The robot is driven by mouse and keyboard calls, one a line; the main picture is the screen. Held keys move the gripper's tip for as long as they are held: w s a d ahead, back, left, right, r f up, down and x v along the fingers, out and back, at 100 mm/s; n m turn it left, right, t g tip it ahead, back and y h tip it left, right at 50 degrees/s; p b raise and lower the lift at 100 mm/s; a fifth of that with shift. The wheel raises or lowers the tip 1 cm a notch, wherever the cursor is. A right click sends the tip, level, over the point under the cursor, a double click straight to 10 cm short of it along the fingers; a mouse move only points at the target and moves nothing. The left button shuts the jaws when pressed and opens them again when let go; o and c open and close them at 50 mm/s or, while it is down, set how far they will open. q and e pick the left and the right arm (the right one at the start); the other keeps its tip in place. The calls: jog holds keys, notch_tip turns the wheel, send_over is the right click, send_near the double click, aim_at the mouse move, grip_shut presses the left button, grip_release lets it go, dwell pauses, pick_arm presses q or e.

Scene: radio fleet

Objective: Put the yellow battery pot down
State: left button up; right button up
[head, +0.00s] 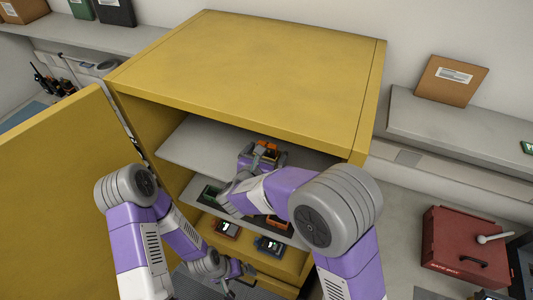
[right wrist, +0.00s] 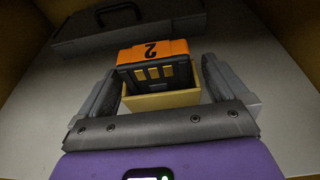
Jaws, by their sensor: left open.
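The yellow battery pot (right wrist: 165,100) holds an orange and black battery (right wrist: 153,65) marked 2. My right gripper (right wrist: 163,92) has one grey finger close against each side of the pot. In the head view my right gripper (head: 262,160) reaches into the yellow cabinet at its upper grey shelf (head: 195,148), with the battery's orange top (head: 266,149) between its fingers. Whether the pot's base touches the shelf is hidden. My left gripper (head: 238,270) is open and empty, low in front of the cabinet.
A dark case (right wrist: 130,28) lies behind the pot on the shelf. The yellow cabinet (head: 250,55) has its door (head: 60,170) open to the left. Lower levels hold a red device (head: 227,229) and a blue device (head: 268,245). A red box (head: 465,245) stands on the right.

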jog(key=shift+r, duration=0.3)
jog(key=v, duration=1.2)
jog(key=shift+b, duration=0.45)
jog(key=shift+f, duration=0.1)
